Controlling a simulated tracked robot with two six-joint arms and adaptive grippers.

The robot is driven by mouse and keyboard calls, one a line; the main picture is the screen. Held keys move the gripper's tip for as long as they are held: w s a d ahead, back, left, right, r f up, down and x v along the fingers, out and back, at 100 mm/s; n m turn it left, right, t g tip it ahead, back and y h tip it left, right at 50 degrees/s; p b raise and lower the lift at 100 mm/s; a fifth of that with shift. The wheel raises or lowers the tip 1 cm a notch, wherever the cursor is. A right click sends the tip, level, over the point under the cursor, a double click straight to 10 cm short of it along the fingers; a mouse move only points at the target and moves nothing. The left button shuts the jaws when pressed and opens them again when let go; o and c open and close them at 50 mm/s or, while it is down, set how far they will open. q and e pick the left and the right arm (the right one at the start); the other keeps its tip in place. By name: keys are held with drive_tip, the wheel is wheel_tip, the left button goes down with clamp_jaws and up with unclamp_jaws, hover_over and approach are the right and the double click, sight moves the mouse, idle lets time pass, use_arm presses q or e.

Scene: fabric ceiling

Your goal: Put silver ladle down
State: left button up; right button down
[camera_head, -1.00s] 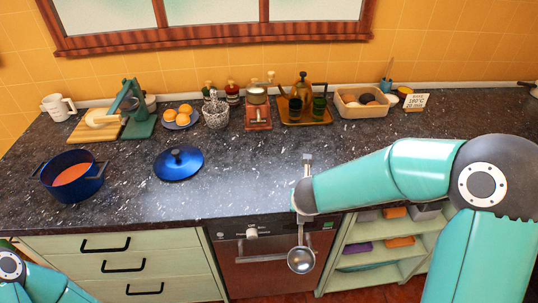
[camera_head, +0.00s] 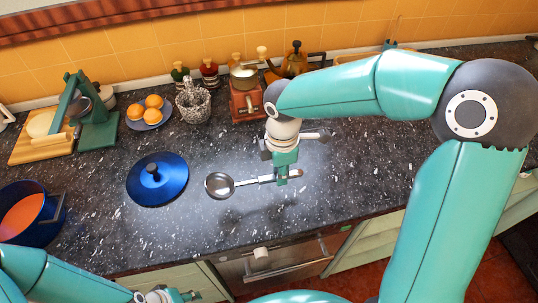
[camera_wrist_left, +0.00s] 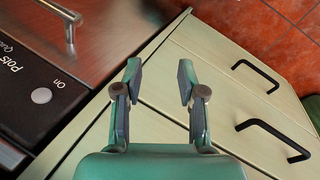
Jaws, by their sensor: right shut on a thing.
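The silver ladle (camera_head: 220,185) is held by its handle in my right gripper (camera_head: 284,176), over the dark speckled counter (camera_head: 360,165). Its bowl points left, near the blue lid, and its shadow lies on the counter below, apart from it. My right gripper is shut on the handle. My left gripper shows at the bottom edge of the head view (camera_head: 172,296). In the left wrist view its two fingers (camera_wrist_left: 160,85) are apart with nothing between them, in front of the pale green drawers.
A blue lid (camera_head: 157,180) lies left of the ladle, and a blue pot (camera_head: 30,215) with orange contents stands at far left. Counter to the right of the gripper is clear.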

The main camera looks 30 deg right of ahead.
sight(277, 192)
drive_tip(key=shift+w+a+r, duration=0.1)
drive_tip(key=shift+a+r, duration=0.15)
wheel_tip(277, 192, down, 6)
drive_tip(key=b, duration=0.4)
drive_tip(key=shift+b, duration=0.4)
drive_tip(key=shift+f+b, duration=0.35)
drive_tip(key=shift+f, duration=0.2)
drive_tip(key=c, duration=1)
unclamp_jaws()
drive_tip(key=shift+r, duration=0.1)
wheel_tip(277, 192, up, 12)
drive_tip(key=shift+f, duration=0.1)
